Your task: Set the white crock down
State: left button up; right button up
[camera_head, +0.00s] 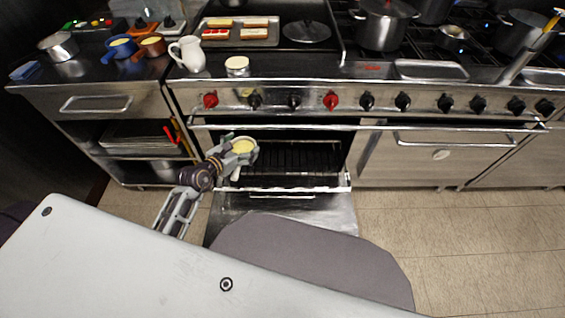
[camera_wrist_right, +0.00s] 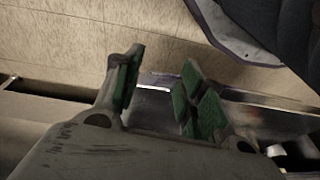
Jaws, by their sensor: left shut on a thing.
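The white crock (camera_head: 243,147), with a pale yellow filling on top, is held by my left gripper (camera_head: 236,155). The gripper is shut on it, and the fingers hide part of its side. In the head view they are in front of the open oven, over the left part of the oven rack (camera_head: 305,159). I cannot tell a gap or contact beneath the crock. My right gripper (camera_wrist_right: 157,92) shows in the right wrist view with its green-padded fingers apart and nothing between them.
The oven door (camera_head: 335,212) hangs open. On the counter stand a similar white pot (camera_head: 237,66), a white pitcher (camera_head: 188,54), a blue cup (camera_head: 119,48), an orange cup (camera_head: 152,46) and a tray (camera_head: 274,41) of food. Steel pots (camera_head: 382,27) stand on the stove.

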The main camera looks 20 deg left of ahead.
pick_arm(q)
jog(key=shift+n+y, duration=0.6)
jog(key=shift+y, duration=0.1)
jog(key=shift+s+a+f+b, duration=0.25)
jog(key=shift+f+b, duration=1.35)
jog(key=shift+f, duration=1.3)
jog(key=shift+s+a+f+b, duration=0.25)
jog(key=shift+f+b, duration=1.3)
jog(key=shift+f, duration=1.3)
jog(key=shift+s+a+f+b, duration=0.25)
jog(key=shift+f+b, duration=1.35)
jog(key=shift+f, duration=1.3)
pick_arm(e)
notch_tip(320, 180, up, 7)
jog(key=w+a, duration=0.1)
jog(key=shift+f+y, duration=0.2)
jog(key=shift+y, duration=0.1)
pick_arm(q)
jog(key=shift+w, duration=0.1)
